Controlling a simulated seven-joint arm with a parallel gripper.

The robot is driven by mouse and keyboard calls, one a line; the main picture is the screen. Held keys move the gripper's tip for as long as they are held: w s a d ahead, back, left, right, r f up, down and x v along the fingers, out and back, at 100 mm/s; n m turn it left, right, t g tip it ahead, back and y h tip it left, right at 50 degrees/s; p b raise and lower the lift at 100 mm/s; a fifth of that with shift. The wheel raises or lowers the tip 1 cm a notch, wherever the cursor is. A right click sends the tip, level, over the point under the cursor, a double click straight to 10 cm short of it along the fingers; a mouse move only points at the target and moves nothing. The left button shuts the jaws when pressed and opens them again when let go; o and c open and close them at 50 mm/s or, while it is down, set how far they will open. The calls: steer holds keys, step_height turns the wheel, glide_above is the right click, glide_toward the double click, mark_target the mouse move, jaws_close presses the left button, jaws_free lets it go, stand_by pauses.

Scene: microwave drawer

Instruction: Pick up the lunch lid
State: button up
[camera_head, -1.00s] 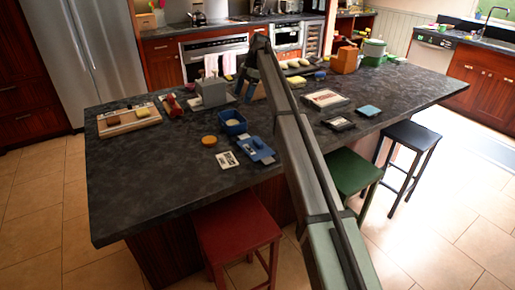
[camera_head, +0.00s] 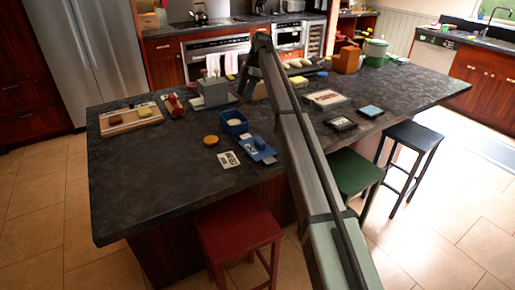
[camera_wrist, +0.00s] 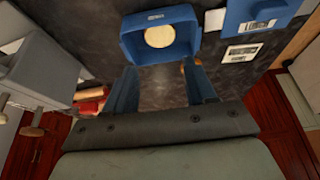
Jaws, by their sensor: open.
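The lunch lid (camera_head: 258,150) is a flat blue piece with a raised handle, lying on the dark countertop beside the blue lunch box (camera_head: 235,121). In the wrist view the lid (camera_wrist: 237,18) is at the upper right, partly cut off by the frame edge. The blue box (camera_wrist: 133,43) is at the top centre, with a round tan item inside. My gripper (camera_wrist: 160,74) is open and empty, its two blue fingers pointing toward the box. In the head view my gripper (camera_head: 247,88) is above the counter, behind the box and lid and apart from both.
A grey box (camera_head: 212,92) and red item (camera_head: 172,104) stand behind. The counter's front left is clear.

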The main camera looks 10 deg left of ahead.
steer(key=s+d+r+m+t, duration=0.2)
steer(key=s+d, duration=0.3)
steer(key=s, duration=0.5)
steer(key=s+d+r+m+t, duration=0.1)
steer(key=s+d+r, duration=0.1)
steer(key=s+d, duration=0.5)
steer(key=m+t, duration=0.3)
steer(key=m, duration=1.2)
glide_above(259, 140)
steer(key=s+d, duration=0.1)
steer(key=s, duration=0.1)
step_height(259, 140, down, 10)
steer(key=shift+r, duration=0.1)
steer(key=shift+w+d+x, duration=0.1)
steer(key=shift+d+x, duration=0.1)
steer(key=shift+x, duration=1.1)
steer(key=shift+w+d+x, duration=0.1)
steer(key=shift+d+x, duration=0.05)
steer(key=shift+x, duration=1.2)
jaws_close()
